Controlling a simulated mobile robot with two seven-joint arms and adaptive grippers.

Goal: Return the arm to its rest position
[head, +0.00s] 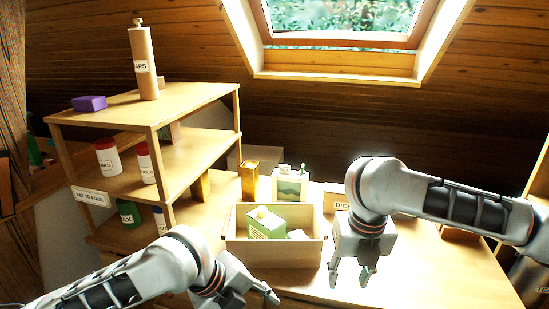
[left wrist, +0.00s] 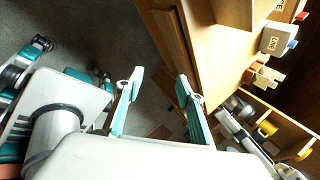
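My right gripper (head: 350,278) hangs fingers-down over the table, to the right of an open wooden box. Its two fingers are apart with nothing between them. My left gripper (head: 258,297) is at the bottom of the head view, in front of the box and partly cut off by the frame edge. In the left wrist view its two fingers (left wrist: 160,82) are spread and empty, above the floor beside a wooden edge. Neither gripper touches an object that I can see.
The box (head: 275,255) holds a green carton (head: 266,223). A shelf unit (head: 190,145) with several containers stands at the left. A yellow box (head: 249,180) and a pale carton (head: 289,187) stand behind the box. The table (head: 420,285) is clear at the front right.

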